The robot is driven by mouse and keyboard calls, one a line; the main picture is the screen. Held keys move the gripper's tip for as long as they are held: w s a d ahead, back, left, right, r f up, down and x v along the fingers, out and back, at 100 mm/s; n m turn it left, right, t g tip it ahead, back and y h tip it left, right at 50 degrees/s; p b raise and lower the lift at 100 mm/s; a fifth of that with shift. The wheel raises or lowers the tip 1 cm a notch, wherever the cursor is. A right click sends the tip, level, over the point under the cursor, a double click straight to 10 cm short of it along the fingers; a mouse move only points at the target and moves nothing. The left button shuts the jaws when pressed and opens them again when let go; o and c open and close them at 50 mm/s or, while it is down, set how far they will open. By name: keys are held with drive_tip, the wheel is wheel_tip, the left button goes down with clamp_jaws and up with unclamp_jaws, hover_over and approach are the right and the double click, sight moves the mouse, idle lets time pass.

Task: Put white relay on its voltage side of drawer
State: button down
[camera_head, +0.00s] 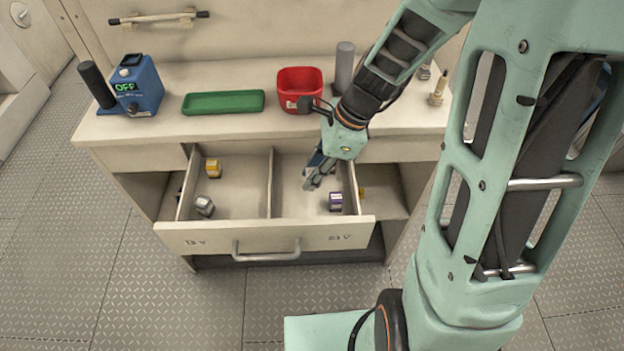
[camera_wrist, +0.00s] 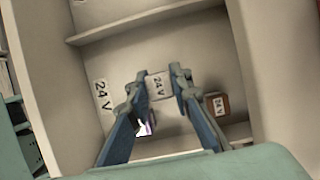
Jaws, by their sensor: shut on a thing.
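The white relay (camera_wrist: 157,86), marked 24 V, is between the fingertips of my gripper (camera_wrist: 162,88) in the wrist view. In the head view my gripper (camera_head: 314,178) reaches down into the right compartment of the open drawer (camera_head: 205,238); the relay is hard to make out there. A purple relay (camera_head: 335,201) lies in that compartment, near the drawer front. It shows partly behind a finger in the wrist view (camera_wrist: 146,124). The left compartment holds a yellow relay (camera_head: 213,168) and a grey relay (camera_head: 204,206). I cannot tell whether the white relay touches the drawer floor.
A divider (camera_head: 270,185) splits the drawer. A brown relay (camera_wrist: 217,106) marked 24 V is right of my gripper in the wrist view. On the counter are a blue meter (camera_head: 140,88), a green tray (camera_head: 223,102), a red bin (camera_head: 300,84) and a grey cylinder (camera_head: 344,66).

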drive_tip(key=shift+w+f+b, duration=0.15)
drive_tip(key=shift+f+b, duration=1.1)
drive_tip(key=shift+f, duration=0.45)
drive_tip(key=shift+f, duration=0.1)
drive_tip(key=c, duration=1.7)
unclamp_jaws()
drive_tip(key=shift+c, duration=0.2)
drive_tip(key=shift+r, duration=0.35)
drive_tip(key=p+v, duration=0.3)
drive_tip(key=v, duration=0.8)
drive_tip(key=shift+d+r, duration=0.25)
